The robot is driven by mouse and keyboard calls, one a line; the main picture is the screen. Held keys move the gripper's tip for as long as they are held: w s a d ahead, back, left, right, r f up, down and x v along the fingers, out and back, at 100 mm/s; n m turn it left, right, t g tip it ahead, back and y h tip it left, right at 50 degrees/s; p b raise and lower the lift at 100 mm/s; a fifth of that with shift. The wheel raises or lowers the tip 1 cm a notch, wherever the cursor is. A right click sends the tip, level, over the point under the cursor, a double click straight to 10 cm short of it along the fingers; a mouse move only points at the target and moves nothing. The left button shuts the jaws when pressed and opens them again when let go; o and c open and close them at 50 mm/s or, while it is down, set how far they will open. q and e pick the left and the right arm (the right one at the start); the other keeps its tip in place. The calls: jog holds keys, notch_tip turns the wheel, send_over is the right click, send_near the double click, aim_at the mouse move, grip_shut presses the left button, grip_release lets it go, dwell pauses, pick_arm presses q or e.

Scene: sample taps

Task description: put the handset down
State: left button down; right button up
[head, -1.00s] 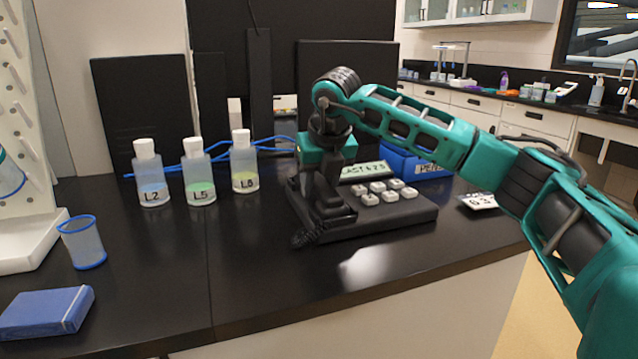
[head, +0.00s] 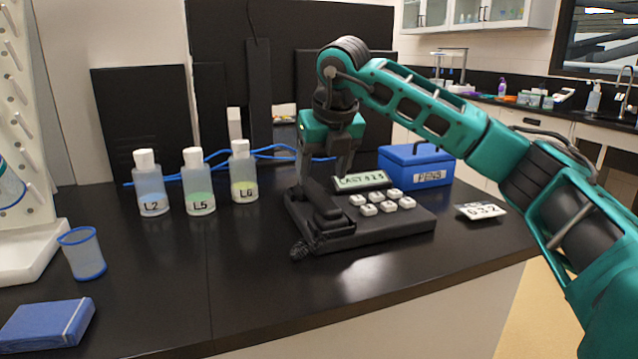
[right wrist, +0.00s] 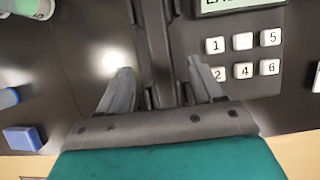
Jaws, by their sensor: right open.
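The black handset (head: 322,204) lies along the left side of the black desk phone (head: 390,228), lengthwise on its base. Its coiled cord bunches at the near left corner. The phone has white keys and a small display reading "LAST" and digits. My right gripper (head: 328,172) is open and points down just above the far end of the handset. In the right wrist view the open fingers (right wrist: 160,85) stand on either side of the dark handset (right wrist: 160,45), apart from it as far as I can tell. My left gripper is not in view.
Bottles L2 (head: 152,185), L5 (head: 198,184) and L6 (head: 243,174) stand left of the phone. A blue PENS box (head: 415,165) and a 032 card (head: 480,211) are at its right. A blue mesh cup (head: 82,254) and blue box (head: 46,325) stand at left. The front counter is clear.

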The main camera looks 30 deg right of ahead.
jog(key=v, duration=0.5)
jog(key=shift+s+r+p, duration=0.1)
jog(key=shift+r+p, duration=0.1)
jog(key=shift+p, duration=0.1)
